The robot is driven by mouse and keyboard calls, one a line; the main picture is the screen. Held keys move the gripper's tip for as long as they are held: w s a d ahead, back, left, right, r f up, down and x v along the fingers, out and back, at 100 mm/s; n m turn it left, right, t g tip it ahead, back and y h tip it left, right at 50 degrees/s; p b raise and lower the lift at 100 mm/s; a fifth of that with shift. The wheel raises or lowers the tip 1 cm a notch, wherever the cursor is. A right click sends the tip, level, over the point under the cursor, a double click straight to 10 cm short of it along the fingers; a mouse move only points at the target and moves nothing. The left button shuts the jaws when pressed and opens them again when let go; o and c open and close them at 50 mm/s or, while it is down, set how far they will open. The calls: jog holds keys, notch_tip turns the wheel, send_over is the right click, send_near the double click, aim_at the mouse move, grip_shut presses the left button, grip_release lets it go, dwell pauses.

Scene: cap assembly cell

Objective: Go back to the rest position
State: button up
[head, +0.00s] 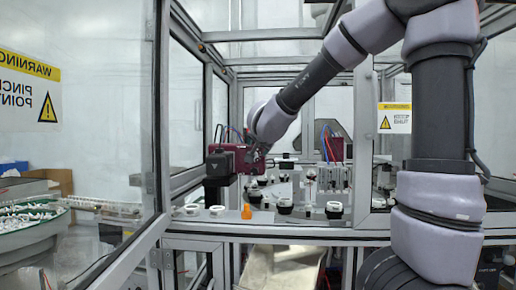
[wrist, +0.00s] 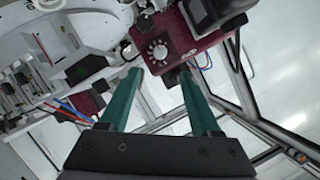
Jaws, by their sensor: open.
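My gripper (wrist: 160,74) shows in the wrist view as two green fingers, spread apart with nothing between them. A maroon device (wrist: 165,40) with a white round dial lies just beyond the fingertips in that view; I cannot tell whether they touch. In the head view my arm reaches from the right into the cell, and its end is by the maroon device (head: 233,156) at the left of the opening. The fingers cannot be made out there.
A metal ledge (head: 270,227) carries white and black caps and an orange piece (head: 246,212). Glass panels and metal posts frame the cell. A bowl feeder (head: 30,222) with white parts stands at left. Blue and red tubes (wrist: 75,112) show in the wrist view.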

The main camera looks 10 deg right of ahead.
dwell(0.3)
jog(key=s+d+r+n+g+y, duration=0.1)
jog(key=s+n+g+y, duration=0.15)
jog(key=s, duration=0.45)
jog(key=s+d+r+n+g+y, duration=0.1)
jog(key=s+y, duration=0.3)
jog(key=s, duration=0.3)
jog(key=s+d+f+g+h, duration=0.1)
jog(key=s+d+f+g, duration=0.1)
jog(key=s, duration=0.5)
jog(key=s+d+f+g+h, duration=0.1)
jog(key=s+d+f+h, duration=0.1)
jog(key=s+f, duration=0.3)
jog(key=s, duration=0.3)
jog(key=shift+d+f+g, duration=0.15)
jog(key=shift+d+g, duration=0.1)
jog(key=shift+g, duration=0.1)
jog(key=shift+o, duration=0.3)
jog(key=shift+n, duration=0.25)
